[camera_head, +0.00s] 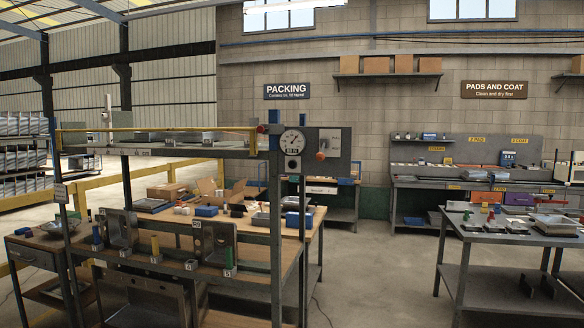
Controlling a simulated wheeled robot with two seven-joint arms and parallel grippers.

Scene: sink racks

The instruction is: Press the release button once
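Neither of my grippers is in view. A rack (160,152) stands in the near left, with a yellow bar along its top. At its right end is a post with a round white dial gauge (292,141). A small round fitting (293,165) sits on the plate below the gauge. Just right of it, a grey panel (333,146) carries a small red-orange knob or button (320,156). I cannot tell which of these is the release button, as labels there are too small to read.
The rack's lower shelf holds metal brackets (122,229) and several coloured upright pieces. A cluttered packing table (312,222) stands behind it. A grey table (480,238) with small parts is at right, and a long bench (400,182) lines the wall. Floor (385,285) between is clear.

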